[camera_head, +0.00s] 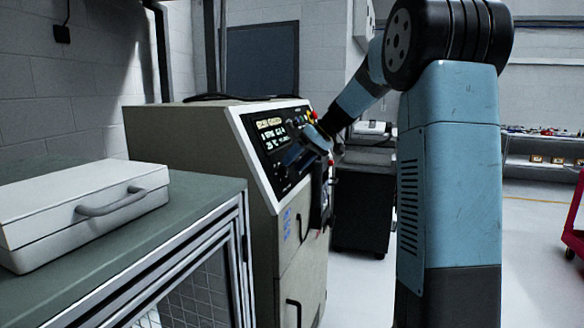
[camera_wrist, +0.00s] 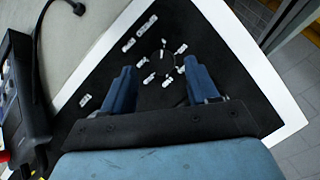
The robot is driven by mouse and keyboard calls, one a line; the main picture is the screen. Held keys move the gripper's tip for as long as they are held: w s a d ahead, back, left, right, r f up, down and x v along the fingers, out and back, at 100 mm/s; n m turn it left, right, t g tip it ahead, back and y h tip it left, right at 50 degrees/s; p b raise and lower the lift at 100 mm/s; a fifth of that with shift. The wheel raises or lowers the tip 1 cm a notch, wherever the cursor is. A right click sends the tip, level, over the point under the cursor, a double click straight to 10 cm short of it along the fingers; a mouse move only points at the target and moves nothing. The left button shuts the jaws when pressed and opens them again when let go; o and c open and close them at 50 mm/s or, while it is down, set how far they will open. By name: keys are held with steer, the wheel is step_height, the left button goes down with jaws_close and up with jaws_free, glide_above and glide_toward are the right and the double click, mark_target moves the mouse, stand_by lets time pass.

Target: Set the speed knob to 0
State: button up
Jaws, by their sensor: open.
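The control panel (camera_head: 275,145) is a black face with a white border on the beige cabinet. In the wrist view the black panel (camera_wrist: 230,65) carries a dark round dial, the likely speed knob (camera_wrist: 163,60), ringed by small white labels too blurred to read. Its setting cannot be told. My gripper (camera_wrist: 159,68) is open, with its two blue fingers on either side of the dial area and nothing between them that I can see held. In the head view my gripper (camera_head: 308,144) is at the panel's right part and hides the knob. Contact with the knob cannot be told.
A lit display (camera_head: 271,134) is at the panel's upper left, with red and yellow buttons (camera_head: 311,116) at its upper right. A white case (camera_head: 85,208) lies on the bench at left. A dark device (camera_wrist: 18,95) with a cable is at the wrist view's left edge.

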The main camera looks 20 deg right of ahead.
steer(key=v, duration=1.1)
steer(key=shift+r, duration=0.1)
steer(key=s+a+f+m+h, duration=0.2)
steer(key=s+a+h, duration=0.15)
steer(key=s, duration=0.55)
steer(key=s+a+f+m+h, duration=0.1)
steer(key=s+a+f+h, duration=0.1)
steer(key=s+a, duration=0.5)
steer(key=s+f+m+t+h, duration=0.1)
steer(key=s+f, duration=0.3)
steer(key=s, duration=0.5)
steer(key=s+d+f+m+t+h, duration=0.1)
steer(key=s+f, duration=0.4)
steer(key=s, duration=0.4)
steer(key=shift+s+d+t+h, duration=0.35)
steer(key=shift+s+t, duration=0.05)
